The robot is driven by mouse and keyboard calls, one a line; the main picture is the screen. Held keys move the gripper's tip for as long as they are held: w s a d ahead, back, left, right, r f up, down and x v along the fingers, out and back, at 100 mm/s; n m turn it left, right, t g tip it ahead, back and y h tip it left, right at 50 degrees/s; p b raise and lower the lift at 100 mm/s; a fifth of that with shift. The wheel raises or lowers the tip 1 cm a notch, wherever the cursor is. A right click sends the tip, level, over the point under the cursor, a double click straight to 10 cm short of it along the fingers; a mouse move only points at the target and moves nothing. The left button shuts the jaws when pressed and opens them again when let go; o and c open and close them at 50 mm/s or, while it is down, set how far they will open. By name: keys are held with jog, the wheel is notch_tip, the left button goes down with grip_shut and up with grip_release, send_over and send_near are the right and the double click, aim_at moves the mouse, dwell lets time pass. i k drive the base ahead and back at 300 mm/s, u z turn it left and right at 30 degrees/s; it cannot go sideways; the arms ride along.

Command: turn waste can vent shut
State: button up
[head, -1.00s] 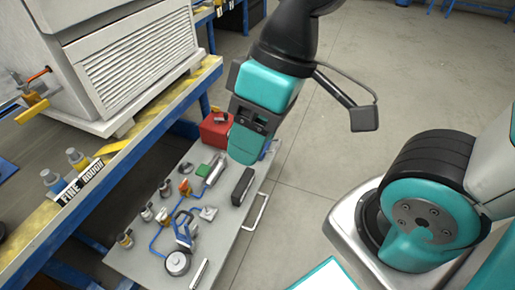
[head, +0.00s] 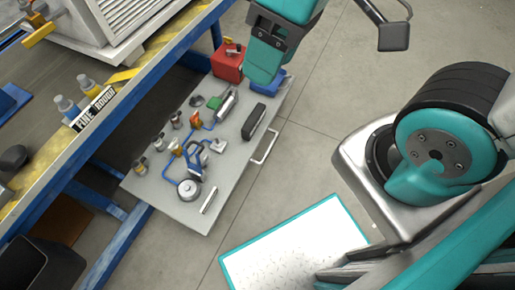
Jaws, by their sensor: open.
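A red can (head: 228,62), which looks like the waste can, stands at the far end of the grey cart top (head: 235,150). A small dark and red fitting (head: 232,48) sits on its top; whether this is the vent, and how it is turned, is too small to tell. My gripper (head: 262,70) is teal, points downward and appears just right of the can in the head view. It is open, with nothing seen in it. I cannot tell its height above the cart or whether it touches the can. It hides part of a blue item (head: 283,82) behind it.
Several small bottles, a blue-handled tool (head: 195,158), a round gauge-like disc (head: 189,190) and a black block (head: 253,121) crowd the cart. A workbench with a yellow edge (head: 60,145) stands left. Open floor (head: 320,150) lies right of the cart.

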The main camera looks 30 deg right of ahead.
aim_at(227, 40)
jog(key=z, duration=0.05)
jog(key=k, duration=0.6)
jog(key=z, duration=0.45)
jog(key=i, duration=0.6)
jog(key=z, duration=0.55)
jog(key=i, duration=0.75)
jog(key=u, duration=0.7)
jog(key=i, duration=0.95)
jog(key=u, duration=0.8)
